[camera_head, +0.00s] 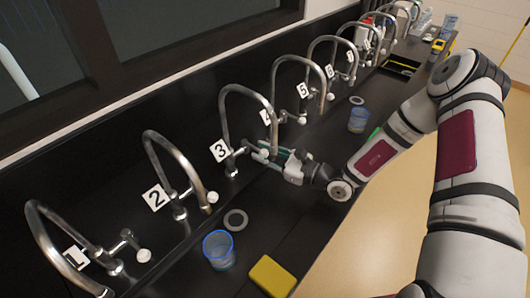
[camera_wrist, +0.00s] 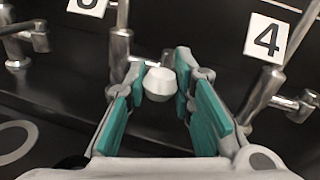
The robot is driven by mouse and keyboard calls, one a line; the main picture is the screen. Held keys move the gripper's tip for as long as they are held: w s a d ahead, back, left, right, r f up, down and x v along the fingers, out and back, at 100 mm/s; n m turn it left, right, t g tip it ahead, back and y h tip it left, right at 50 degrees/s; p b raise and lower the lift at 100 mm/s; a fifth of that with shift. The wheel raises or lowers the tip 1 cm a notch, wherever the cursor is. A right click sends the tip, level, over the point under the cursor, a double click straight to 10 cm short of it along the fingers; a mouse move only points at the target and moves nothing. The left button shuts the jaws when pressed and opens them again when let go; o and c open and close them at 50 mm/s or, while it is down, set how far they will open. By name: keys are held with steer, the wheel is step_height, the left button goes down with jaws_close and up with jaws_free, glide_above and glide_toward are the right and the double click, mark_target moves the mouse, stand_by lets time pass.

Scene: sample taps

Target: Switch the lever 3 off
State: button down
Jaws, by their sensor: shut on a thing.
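In the head view the fingers partly hide the lever.
Tap 2 (camera_head: 182,165) and tap 1 (camera_head: 46,243) stand at the left. The number 4 label (camera_wrist: 266,38) and its tap are close on the right. Blue cups (camera_head: 219,250) (camera_head: 358,121), drain rings (camera_head: 236,220) and a yellow sponge (camera_head: 272,276) are on the black counter.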

steer(key=c, duration=1.3)
jaws_free()
steer(key=shift+a, duration=0.1)
steer(key=shift+c, duration=0.2)
steer(key=shift+s, duration=0.1)
steer(key=v, duration=1.2)
